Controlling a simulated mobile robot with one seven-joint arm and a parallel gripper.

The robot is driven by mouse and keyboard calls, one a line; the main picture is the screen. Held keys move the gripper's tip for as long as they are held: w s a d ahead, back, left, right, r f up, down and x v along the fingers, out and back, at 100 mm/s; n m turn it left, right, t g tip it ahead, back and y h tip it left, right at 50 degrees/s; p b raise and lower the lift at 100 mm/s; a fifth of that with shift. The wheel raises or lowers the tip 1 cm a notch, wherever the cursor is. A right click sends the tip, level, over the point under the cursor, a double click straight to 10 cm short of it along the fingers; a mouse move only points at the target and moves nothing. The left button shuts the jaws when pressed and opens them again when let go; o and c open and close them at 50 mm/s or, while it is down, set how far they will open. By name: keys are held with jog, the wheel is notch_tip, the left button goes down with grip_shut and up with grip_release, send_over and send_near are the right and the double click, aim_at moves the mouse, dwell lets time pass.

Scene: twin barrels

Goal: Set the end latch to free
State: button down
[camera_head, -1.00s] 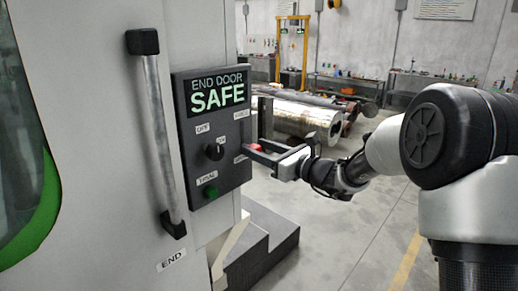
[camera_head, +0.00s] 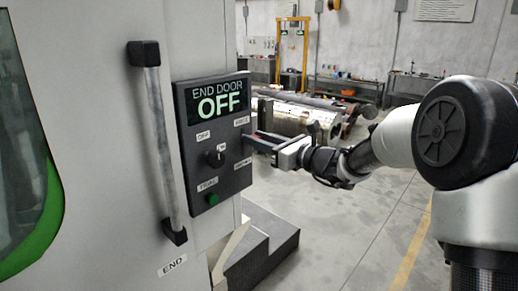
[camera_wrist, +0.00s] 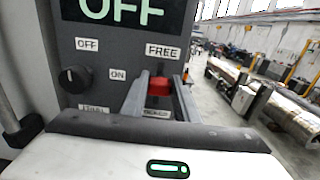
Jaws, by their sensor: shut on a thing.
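The end-door control panel (camera_head: 213,140) has a screen (camera_head: 218,104) reading END DOOR OFF. The red end latch (camera_wrist: 159,87) is at the panel's right side, just below the FREE label (camera_wrist: 163,51) in the wrist view. A lower label beneath it is partly hidden by my fingers. My gripper (camera_wrist: 160,92) is shut on the red latch, with one finger on each side. In the head view my gripper (camera_head: 255,139) reaches the panel's right edge from the right, and the latch is mostly hidden there.
A black knob (camera_head: 215,158) sits left of the latch, between the OFF and ON labels. A green button (camera_head: 212,198) is below it. A grey door handle (camera_head: 161,140) stands left of the panel. Dark steps (camera_head: 262,245) are below; open floor lies right.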

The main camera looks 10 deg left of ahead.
jog(key=shift+r, duration=0.85)
jog(key=c, duration=1.4)
grip_release()
jog(key=shift+o, duration=0.2)
jog(key=shift+f, duration=0.1)
jog(key=b+v, duration=0.1)
jog(key=v, duration=1.6)
jog(key=shift+s+b, duration=0.2)
jog(key=shift+b, duration=0.2)
jog(key=shift+d, duration=0.15)
